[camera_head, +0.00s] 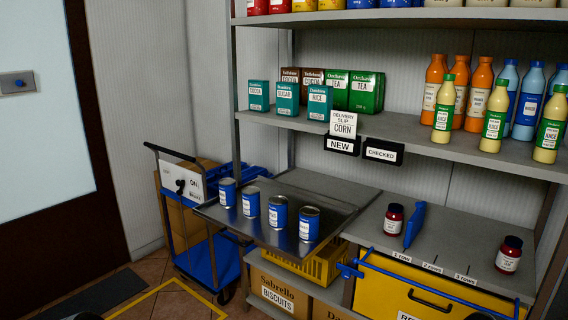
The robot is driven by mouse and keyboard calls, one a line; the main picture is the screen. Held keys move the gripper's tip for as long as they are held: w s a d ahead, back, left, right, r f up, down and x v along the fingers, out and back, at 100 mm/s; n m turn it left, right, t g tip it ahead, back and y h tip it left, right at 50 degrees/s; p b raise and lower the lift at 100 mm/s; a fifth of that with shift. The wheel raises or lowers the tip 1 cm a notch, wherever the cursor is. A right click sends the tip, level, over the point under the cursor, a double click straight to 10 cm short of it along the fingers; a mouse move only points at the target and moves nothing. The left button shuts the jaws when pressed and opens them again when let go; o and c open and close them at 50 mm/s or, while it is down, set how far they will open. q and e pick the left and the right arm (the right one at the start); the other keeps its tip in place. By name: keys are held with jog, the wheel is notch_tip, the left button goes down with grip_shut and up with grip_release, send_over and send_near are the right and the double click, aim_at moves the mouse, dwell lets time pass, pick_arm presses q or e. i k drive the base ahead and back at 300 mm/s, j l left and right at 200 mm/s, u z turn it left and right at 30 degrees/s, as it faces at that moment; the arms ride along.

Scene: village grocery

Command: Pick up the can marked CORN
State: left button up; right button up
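Several blue cans with white labels stand upright in a row on a grey metal tray (262,233) that juts out from the shelf. From left to right they are the first can (227,192), the second can (250,202), the third can (277,212) and the fourth can (309,223). Their label words are too small to read surely, so I cannot tell which one is marked CORN. A delivery slip (343,124) on the shelf above reads CORN. Neither of my grippers shows in the head view.
Signs NEW (341,145) and CHECKED (383,153) hang on the shelf edge above the tray. Two dark red jars (394,219) (509,254) and a blue handled tool (414,226) are on the right counter. A blue cart (207,262) stands left of the tray. Bottles fill the upper right shelf.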

aim_at(227, 186)
jog(key=i+j+z, duration=0.2)
jog(key=i+z, duration=0.15)
jog(key=i, duration=0.2)
jog(key=i+j+z, duration=0.35)
jog(key=i, duration=0.15)
